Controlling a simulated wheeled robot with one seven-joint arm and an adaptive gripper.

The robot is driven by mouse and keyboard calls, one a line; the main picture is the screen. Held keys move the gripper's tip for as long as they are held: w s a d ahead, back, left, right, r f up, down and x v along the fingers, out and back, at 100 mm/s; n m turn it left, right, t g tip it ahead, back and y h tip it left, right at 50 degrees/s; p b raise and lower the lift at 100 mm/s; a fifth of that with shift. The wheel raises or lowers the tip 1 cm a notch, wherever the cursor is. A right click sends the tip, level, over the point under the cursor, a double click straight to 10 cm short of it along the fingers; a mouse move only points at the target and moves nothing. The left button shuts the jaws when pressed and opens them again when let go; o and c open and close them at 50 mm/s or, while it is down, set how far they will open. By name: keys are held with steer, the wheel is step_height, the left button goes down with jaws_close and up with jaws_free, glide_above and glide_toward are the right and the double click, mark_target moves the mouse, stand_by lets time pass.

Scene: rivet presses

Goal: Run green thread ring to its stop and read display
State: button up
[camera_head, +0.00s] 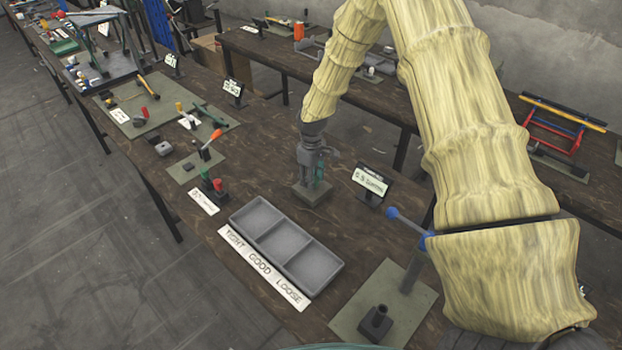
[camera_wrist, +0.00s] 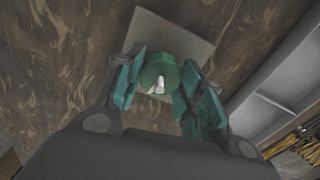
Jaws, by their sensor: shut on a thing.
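The green thread ring (camera_wrist: 160,74) shows in the wrist view between the two teal fingers of my gripper (camera_wrist: 158,85). A pale post end shows at the ring's middle. Below it is a square grey base plate (camera_wrist: 185,38) on the wooden table. In the head view my gripper (camera_head: 312,172) points down over this base (camera_head: 312,193) and is shut on the ring, which it mostly hides. The display (camera_head: 370,181) stands just right of the base. Its screen has dark characters on pale green, hard to read at this size, perhaps "5.5" and a word.
A grey tray (camera_head: 323,268) with three compartments lies in front, labelled TIGHT, GOOD, LOOSE (camera_head: 262,268). A red-and-green gauge (camera_head: 217,186) stands left of it. A mat (camera_head: 345,322) with a dark fixture lies at front right. More tables with tools stand behind.

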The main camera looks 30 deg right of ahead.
steer(key=shift+s+f, duration=0.2)
steer(key=shift+s, duration=0.15)
stand_by(1.1)
steer(key=o, duration=1)
steer(key=shift+d, duration=0.1)
steer(key=shift+w+r, duration=0.15)
steer(key=shift+r, duration=0.05)
steer(key=shift+r, duration=0.6)
step_height(320, 180, up, 11)
steer(key=shift+f, duration=0.15)
